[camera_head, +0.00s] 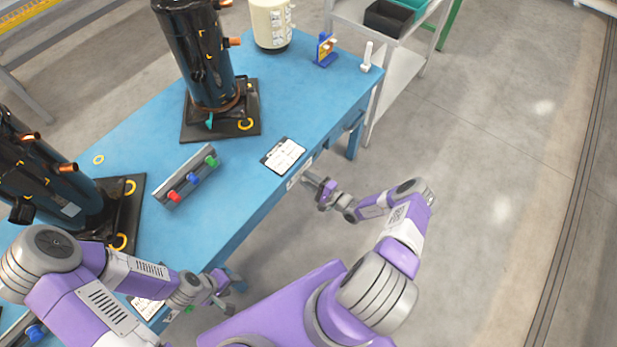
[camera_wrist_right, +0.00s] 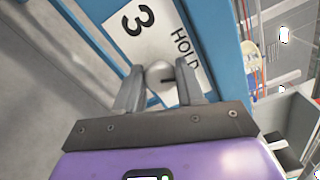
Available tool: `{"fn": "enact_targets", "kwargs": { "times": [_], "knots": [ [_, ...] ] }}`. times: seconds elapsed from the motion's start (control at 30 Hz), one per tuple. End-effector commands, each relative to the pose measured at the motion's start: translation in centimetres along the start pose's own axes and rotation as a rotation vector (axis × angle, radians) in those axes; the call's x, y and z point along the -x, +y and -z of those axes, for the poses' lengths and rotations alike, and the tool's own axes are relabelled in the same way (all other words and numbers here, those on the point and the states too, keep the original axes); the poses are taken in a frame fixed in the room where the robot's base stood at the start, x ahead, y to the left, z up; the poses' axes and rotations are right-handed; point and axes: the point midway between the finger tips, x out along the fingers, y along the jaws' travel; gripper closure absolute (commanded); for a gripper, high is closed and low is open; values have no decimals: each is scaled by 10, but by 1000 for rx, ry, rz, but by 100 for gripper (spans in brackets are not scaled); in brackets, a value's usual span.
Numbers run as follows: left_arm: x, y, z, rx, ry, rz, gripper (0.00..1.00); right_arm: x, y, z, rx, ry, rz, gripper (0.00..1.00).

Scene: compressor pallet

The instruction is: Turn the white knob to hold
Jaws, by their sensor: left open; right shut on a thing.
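The white knob (camera_wrist_right: 158,73) sits on a white label plate (camera_wrist_right: 150,32) marked "3" and "HOLD" in the right wrist view. A short dark mark on the knob points to the right in that view, roughly below the word HOLD. My right gripper (camera_wrist_right: 160,84) has its two fingers on either side of the knob and is shut on it. In the head view my right gripper (camera_head: 318,187) is at the table's front side by the plate (camera_head: 299,172), and the knob is hidden there. My left gripper (camera_head: 219,287) is open and empty near the table's front edge.
A shelf cart (camera_head: 400,75) stands behind. The floor at right is clear.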

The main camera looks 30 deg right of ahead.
Motion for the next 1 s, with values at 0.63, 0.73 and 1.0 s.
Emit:
{"fn": "enact_targets", "kwargs": {
  "times": [0.63, 0.73, 1.0],
  "knots": [
    [20, 7, -1, 0, 0, 0, 57, 1, 1, 1, 350, 2, -1, 92],
    [20, 8, -1, 0, 0, 0, 57, 1, 2, 1, 362, 1, -1, 92],
    [20, 8, -1, 0, 0, 0, 57, 1, 2, 1, 369, 1, -1, 92]
  ]
}}
